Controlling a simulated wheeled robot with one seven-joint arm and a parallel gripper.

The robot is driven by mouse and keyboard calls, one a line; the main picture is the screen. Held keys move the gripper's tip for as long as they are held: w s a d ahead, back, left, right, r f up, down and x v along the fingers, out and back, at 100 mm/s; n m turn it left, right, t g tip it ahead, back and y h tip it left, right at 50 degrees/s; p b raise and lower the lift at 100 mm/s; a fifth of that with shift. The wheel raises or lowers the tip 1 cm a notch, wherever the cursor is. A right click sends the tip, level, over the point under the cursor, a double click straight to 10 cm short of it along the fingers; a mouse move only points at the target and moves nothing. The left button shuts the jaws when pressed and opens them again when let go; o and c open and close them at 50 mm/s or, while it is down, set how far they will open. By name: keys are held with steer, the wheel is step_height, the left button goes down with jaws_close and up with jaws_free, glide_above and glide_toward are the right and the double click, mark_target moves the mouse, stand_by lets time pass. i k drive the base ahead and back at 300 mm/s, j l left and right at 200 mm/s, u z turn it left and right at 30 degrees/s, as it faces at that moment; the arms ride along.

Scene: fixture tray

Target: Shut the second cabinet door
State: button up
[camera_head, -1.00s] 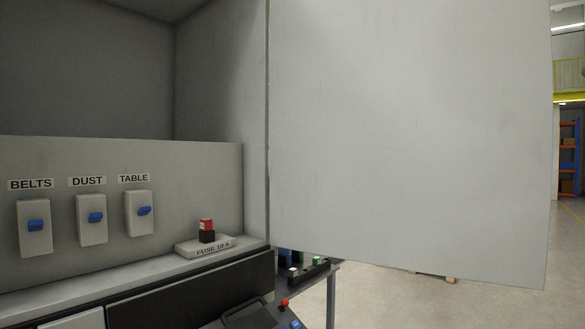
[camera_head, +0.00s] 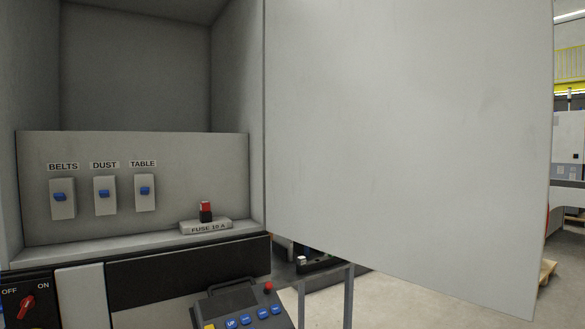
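A large plain grey cabinet door (camera_head: 405,140) stands wide open on the right, hinged at the cabinet's right edge. The open cabinet (camera_head: 135,75) is on the left. Inside, a panel carries three switches with blue levers, labelled BELTS (camera_head: 62,198), DUST (camera_head: 105,195) and TABLE (camera_head: 145,192). A red and black fuse (camera_head: 206,212) stands on a block marked FUSE 10 A. Only one door shows clearly. My gripper is not in view.
Below the cabinet are a red OFF/ON rotary switch (camera_head: 27,306) and a control pendant (camera_head: 243,308) with blue buttons and a red knob. A table frame (camera_head: 348,290) stands beneath the door. Concrete floor shows at lower right, with a machine (camera_head: 568,150) beyond.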

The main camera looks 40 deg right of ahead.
mark_target(410, 141)
steer(key=l+u, duration=0.1)
steer(key=l, duration=0.3)
steer(key=k+l+u, duration=0.15)
steer(key=l, duration=0.25)
steer(key=k+l+u, duration=0.1)
steer(key=l, duration=0.3)
steer(key=k+l+u, duration=0.1)
steer(key=l, duration=0.25)
steer(key=k+l+u, duration=0.1)
steer(key=l, duration=0.3)
steer(key=k+l+u, duration=0.15)
steer(key=l, duration=0.2)
steer(key=k+l+u, duration=0.1)
steer(key=l, duration=0.25)
steer(key=l+u, duration=0.15)
steer(key=l, duration=0.45)
steer(key=l+u, duration=0.1)
steer(key=l, duration=0.5)
steer(key=k+l+u, duration=0.15)
steer(key=l, duration=0.45)
steer(key=k+l+u, duration=0.15)
steer(key=l, duration=0.45)
steer(key=i, duration=0.05)
